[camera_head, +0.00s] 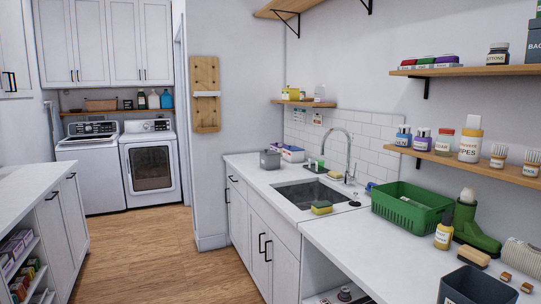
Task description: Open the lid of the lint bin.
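I cannot tell for sure which thing is the lint bin. A small grey box-shaped container (270,159) stands on the far end of the right counter, beside the sink; it is too small to tell whether it has a lid. A dark grey bin (470,287) stands at the front right of the same counter, partly cut off by the bottom edge, and its top looks open. The washer (92,165) and the dryer (150,166) stand side by side at the back left. Neither of my grippers is in view.
The right counter holds a sink (310,193), a green basket (408,207), a green boot (475,230) and brushes. Wall shelves (470,160) hang above it. The wooden floor (150,255) is clear between this counter and the left one (35,187).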

